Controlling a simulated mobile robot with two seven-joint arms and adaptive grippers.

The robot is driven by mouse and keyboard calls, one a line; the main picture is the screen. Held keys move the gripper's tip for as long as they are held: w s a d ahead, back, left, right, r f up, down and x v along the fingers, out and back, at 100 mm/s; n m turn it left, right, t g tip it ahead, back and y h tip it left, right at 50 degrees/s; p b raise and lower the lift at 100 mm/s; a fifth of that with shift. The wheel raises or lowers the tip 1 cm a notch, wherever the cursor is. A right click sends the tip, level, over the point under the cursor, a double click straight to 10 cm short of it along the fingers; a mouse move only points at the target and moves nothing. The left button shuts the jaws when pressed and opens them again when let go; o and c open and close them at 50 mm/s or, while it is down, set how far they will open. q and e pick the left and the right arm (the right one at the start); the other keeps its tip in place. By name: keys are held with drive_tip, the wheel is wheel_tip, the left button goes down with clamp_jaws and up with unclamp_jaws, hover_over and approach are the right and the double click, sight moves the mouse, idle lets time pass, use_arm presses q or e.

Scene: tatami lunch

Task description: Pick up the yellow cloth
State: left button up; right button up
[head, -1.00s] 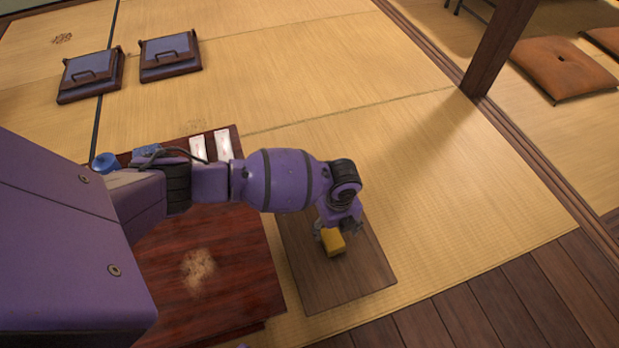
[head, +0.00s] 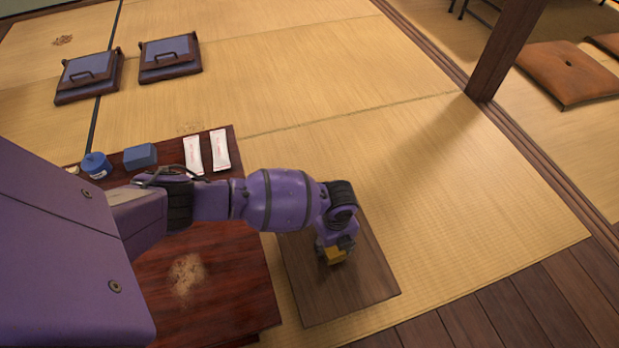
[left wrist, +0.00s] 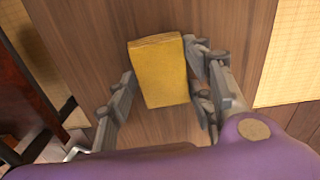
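The yellow cloth (head: 334,256) is a small folded block on a brown wooden board, partly hidden under my left gripper in the head view. In the left wrist view the cloth (left wrist: 160,72) lies between the fingers of my left gripper (left wrist: 162,85), one finger on each side. The fingers are spread and very close to its edges; whether both touch is hard to tell. The left gripper (head: 333,250) is low over the board in the head view. My right gripper is not in view.
The wooden board (head: 360,285) adjoins a dark red table (head: 225,260) with crumbs (head: 187,275), a blue jar (head: 96,166), a blue block (head: 140,156) and two white packets (head: 193,154). Tatami to the right is clear. A post (head: 503,50) stands at the back right.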

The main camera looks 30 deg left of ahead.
use_arm(q)
drive_tip(key=shift+w+r, duration=0.1)
drive_tip(key=shift+w, duration=0.05)
drive_tip(key=c, duration=0.5)
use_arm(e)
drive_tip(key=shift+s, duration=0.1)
use_arm(q)
drive_tip(key=shift+r+p, duration=0.35)
drive_tip(key=shift+r, duration=0.3)
drive_tip(key=s+d+r+p, duration=0.3)
drive_tip(key=s+r+p, duration=0.6)
drive_tip(key=s+r, duration=0.2)
drive_tip(key=s, duration=0.2)
drive_tip(key=shift+s+d+r+p, duration=0.3)
drive_tip(key=shift+s+d, duration=0.05)
drive_tip(key=shift+d, duration=0.05)
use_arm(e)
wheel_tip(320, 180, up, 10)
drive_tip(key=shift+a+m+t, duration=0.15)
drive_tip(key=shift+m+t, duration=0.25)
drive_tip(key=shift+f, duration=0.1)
